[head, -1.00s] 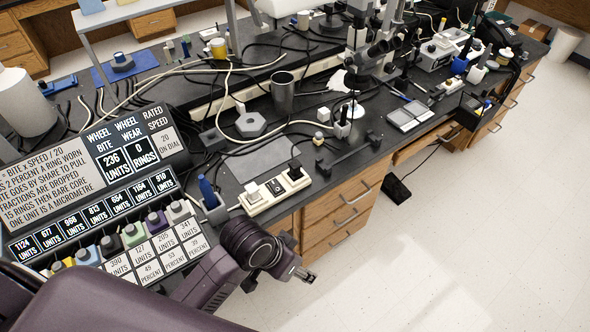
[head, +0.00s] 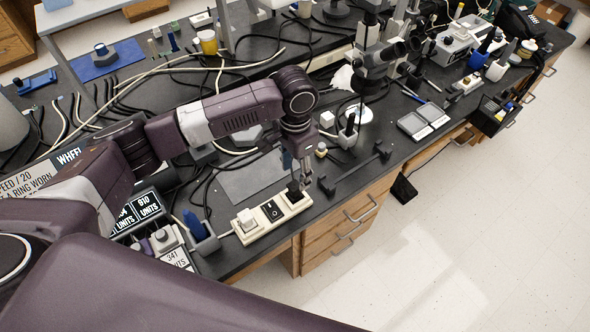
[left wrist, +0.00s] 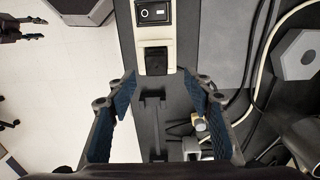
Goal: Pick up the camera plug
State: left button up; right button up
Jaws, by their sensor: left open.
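A black plug (head: 293,190) sits in the right end of a cream power strip (head: 258,221) near the bench's front edge. A white plug (head: 246,217) sits in its left end; no label shows which is the camera plug. My left gripper (head: 301,175) points down close to the black plug and partly hides it in the head view. In the left wrist view the black plug (left wrist: 156,60) lies just ahead of my left gripper (left wrist: 161,92), whose blue-padded fingers are spread with nothing between them.
A black rail-like bar (head: 355,168) lies just right of the strip. A blue object in a grey holder (head: 205,240) stands to its left. A microscope (head: 375,70) and loose cables are behind. A flat grey plate (head: 252,178) lies behind the strip. Open floor lies in front.

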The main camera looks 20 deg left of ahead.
aim_at(295, 186)
pick_arm(q)
jog(key=shift+w+a+f, duration=0.15)
jog(key=shift+w, duration=0.05)
jog(key=shift+s+d+f+p, duration=0.3)
jog(key=shift+s+f+p, duration=0.15)
jog(key=shift+s+f, duration=0.4)
jog(key=f, duration=0.1)
jog(key=f+p, duration=0.1)
jog(key=shift+w+f, duration=0.2)
jog(key=shift+f, duration=0.15)
jog(key=shift+w+f, duration=0.2)
jog(key=shift+f, duration=0.8)
jog(key=shift+s, duration=0.1)
jog(key=c, duration=1)
jog(key=shift+c, duration=1.4)
grip_shut()
pick_arm(e)
jog(key=s+r, duration=0.2)
jog(key=s, duration=0.1)
jog(key=shift+s+a, duration=0.1)
jog(key=shift+s, duration=0.05)
